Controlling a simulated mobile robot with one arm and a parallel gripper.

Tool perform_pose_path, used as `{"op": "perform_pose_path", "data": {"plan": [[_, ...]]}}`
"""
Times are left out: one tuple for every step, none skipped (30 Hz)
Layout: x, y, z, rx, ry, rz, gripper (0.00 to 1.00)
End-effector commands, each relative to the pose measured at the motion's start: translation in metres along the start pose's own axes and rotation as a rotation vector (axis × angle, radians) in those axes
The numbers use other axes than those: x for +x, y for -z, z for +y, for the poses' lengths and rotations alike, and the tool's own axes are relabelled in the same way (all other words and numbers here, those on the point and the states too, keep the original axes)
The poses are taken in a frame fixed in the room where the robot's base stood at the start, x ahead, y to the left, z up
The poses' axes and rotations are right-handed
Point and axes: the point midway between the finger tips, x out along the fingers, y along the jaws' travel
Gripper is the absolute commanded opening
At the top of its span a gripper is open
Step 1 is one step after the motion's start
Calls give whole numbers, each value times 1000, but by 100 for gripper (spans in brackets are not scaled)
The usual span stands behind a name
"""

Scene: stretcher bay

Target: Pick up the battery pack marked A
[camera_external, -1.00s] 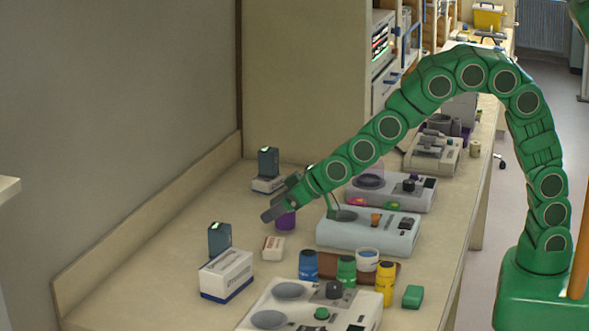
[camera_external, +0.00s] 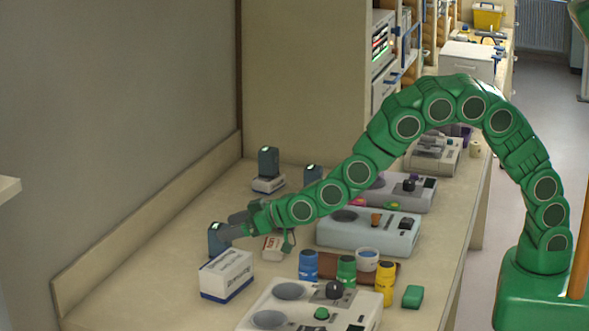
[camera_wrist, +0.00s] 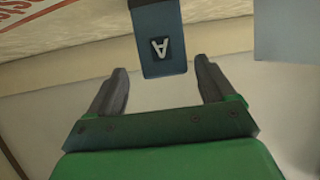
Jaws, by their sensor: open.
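The battery pack marked A (camera_wrist: 160,45) is a dark blue block with a pale letter A on a dark patch. In the wrist view it sits just beyond and between the open fingertips of my gripper (camera_wrist: 160,82), with no contact to be seen. In the external view this pack (camera_external: 215,239) stands upright on a white box with a blue base (camera_external: 226,276). My gripper (camera_external: 236,226) is close to its right side and hides part of it. The jaws are empty.
Another dark pack (camera_external: 268,161) stands on a small white unit at the back, and a further one (camera_external: 312,175) is partly behind my arm. A small white-and-red box (camera_external: 274,249), several coloured bottles and a console (camera_external: 300,308) are on the counter. The left counter is clear.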

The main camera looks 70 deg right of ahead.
Motion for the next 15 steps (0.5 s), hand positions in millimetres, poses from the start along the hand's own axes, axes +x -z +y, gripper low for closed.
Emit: {"op": "perform_pose_path", "data": {"plan": [[3, 0, 0, 0, 0, 0, 83], [4, 0, 0, 0, 0, 0, 83], [5, 0, 0, 0, 0, 0, 83], [6, 0, 0, 0, 0, 0, 83], [6, 0, 0, 0, 0, 0, 83], [8, 0, 0, 0, 0, 0, 83], [9, 0, -1, 0, 0, 0, 83], [11, 1, -1, 0, 0, 0, 83], [13, 1, -1, 1, 0, 0, 83], [16, 1, -2, 1, 0, 0, 83], [18, 0, -2, 2, 0, -1, 83], [22, 0, -3, 2, 0, -1, 83], [25, 0, -3, 2, 0, -3, 83], [28, 0, -4, 1, 0, -3, 83], [32, 0, -5, 0, 0, -4, 83]]}}
